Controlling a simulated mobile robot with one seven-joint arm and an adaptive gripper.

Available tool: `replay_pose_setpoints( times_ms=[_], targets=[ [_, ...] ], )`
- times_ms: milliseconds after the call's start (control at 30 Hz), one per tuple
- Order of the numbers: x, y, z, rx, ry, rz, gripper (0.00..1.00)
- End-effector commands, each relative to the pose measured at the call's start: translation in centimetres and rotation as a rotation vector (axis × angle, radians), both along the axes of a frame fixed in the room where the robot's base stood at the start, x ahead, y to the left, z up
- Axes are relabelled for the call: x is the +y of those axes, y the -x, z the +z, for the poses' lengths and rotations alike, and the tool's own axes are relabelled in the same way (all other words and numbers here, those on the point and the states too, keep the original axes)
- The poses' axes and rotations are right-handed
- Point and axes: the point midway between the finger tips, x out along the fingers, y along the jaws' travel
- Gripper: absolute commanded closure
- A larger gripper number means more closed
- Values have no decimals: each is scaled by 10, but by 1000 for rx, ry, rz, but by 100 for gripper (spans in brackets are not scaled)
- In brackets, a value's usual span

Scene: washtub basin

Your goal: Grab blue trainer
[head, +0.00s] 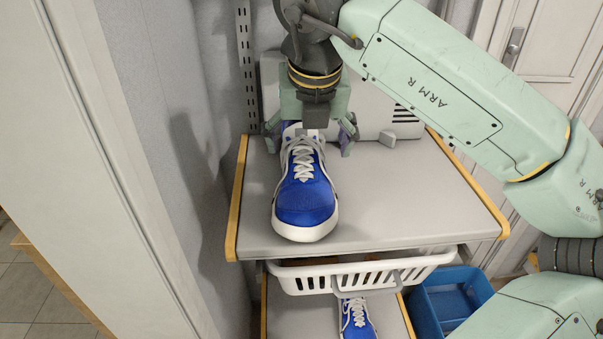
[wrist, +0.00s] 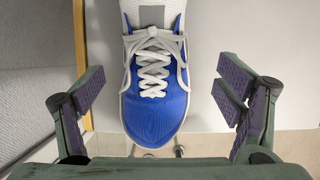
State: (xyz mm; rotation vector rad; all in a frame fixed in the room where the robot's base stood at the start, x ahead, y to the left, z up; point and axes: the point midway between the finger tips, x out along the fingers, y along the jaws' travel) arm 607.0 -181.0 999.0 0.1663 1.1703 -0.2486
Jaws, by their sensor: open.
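A blue trainer (head: 305,198) with white laces and a white sole stands upright on the grey top shelf, its toe towards the shelf's front edge. In the wrist view the trainer (wrist: 155,115) fills the middle, and its heel end runs out of the top of the picture. My gripper (head: 311,138) is open above the heel end, one finger at each side. In the wrist view my gripper (wrist: 160,97) has its fingers wide apart, with clear gaps to the shoe. A second blue trainer (head: 357,318) shows partly on the lower shelf.
The grey shelf (head: 410,195) has wooden side edges and is bare right of the trainer. A white box-like object (head: 405,125) stands behind. A white basket (head: 365,273) hangs below, beside a blue crate (head: 450,298). A wall is close on the left.

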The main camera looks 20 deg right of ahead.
Motion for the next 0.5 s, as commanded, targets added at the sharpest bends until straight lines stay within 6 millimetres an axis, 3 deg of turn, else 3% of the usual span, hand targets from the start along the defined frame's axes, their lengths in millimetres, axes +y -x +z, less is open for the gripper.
replay_pose_setpoints(
  times_ms=[500],
  targets=[
    [0, -21, -50, -1, -1, 3, 14]
  ],
)
